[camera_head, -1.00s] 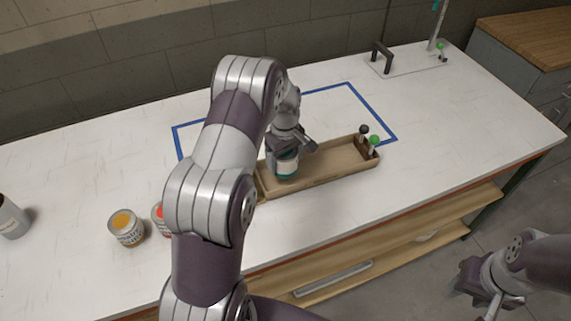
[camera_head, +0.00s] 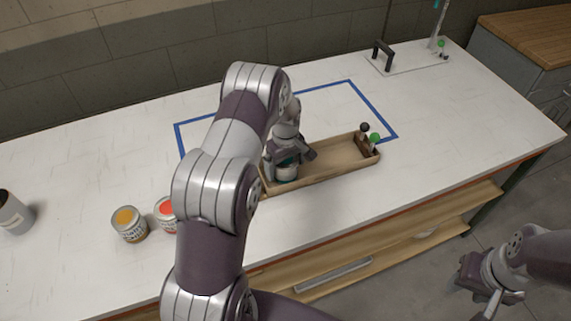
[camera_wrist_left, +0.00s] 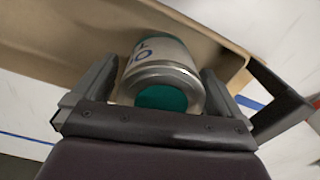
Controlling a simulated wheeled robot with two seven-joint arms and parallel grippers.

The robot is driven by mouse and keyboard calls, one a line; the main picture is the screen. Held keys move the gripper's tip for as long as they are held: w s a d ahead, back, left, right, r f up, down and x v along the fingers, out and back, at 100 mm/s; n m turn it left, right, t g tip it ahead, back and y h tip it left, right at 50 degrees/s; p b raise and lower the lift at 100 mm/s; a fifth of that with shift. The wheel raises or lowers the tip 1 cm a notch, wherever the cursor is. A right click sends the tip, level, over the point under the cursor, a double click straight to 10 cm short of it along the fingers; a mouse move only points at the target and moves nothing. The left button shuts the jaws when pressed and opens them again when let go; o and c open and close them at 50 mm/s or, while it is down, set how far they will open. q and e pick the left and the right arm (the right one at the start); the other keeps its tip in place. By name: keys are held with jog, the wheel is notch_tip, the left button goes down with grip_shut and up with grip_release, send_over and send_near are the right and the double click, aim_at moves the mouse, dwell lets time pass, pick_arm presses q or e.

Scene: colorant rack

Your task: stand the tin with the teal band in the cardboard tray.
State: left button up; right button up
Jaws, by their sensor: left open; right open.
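The tin with the teal band (camera_head: 286,173) stands inside the left end of the cardboard tray (camera_head: 335,177). Its upper part is partly hidden by my left gripper (camera_head: 288,160). In the left wrist view the tin (camera_wrist_left: 160,75) shows a pale label with blue letters, a metal rim and a teal end. My left gripper is open, with one finger on each side of the tin; I cannot tell whether they touch it. The tray wall (camera_wrist_left: 60,40) shows behind the tin. My right gripper (camera_head: 480,300) is open and empty, off the table's front edge at lower right.
A yellow-topped tin (camera_head: 129,225) and a red-topped tin (camera_head: 165,211) stand left of my left arm. A grey container (camera_head: 12,214) is at the far left. Green and black knobs (camera_head: 375,139) stand at the tray's right end. The tray's middle is empty. Blue tape (camera_head: 372,108) marks the table behind.

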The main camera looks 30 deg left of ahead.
pick_arm(q)
jog(key=shift+m, duration=0.3)
jog(key=r, duration=0.4)
jog(key=r+b, duration=0.1)
jog(key=r, duration=0.3)
jog(key=r+b, duration=0.1)
jog(key=r, duration=0.3)
jog(key=shift+s+d, duration=0.25)
jog(key=shift+d, duration=0.1)
jog(key=s+d+m, duration=0.5)
jog(key=s+m, duration=0.1)
jog(key=s, duration=0.4)
jog(key=s+d+r+m+t, duration=0.1)
jog(key=s+d+m, duration=0.4)
jog(key=s, duration=0.5)
jog(key=shift+d+m, duration=0.4)
jog(key=shift+m, duration=0.1)
jog(key=shift+c, duration=0.3)
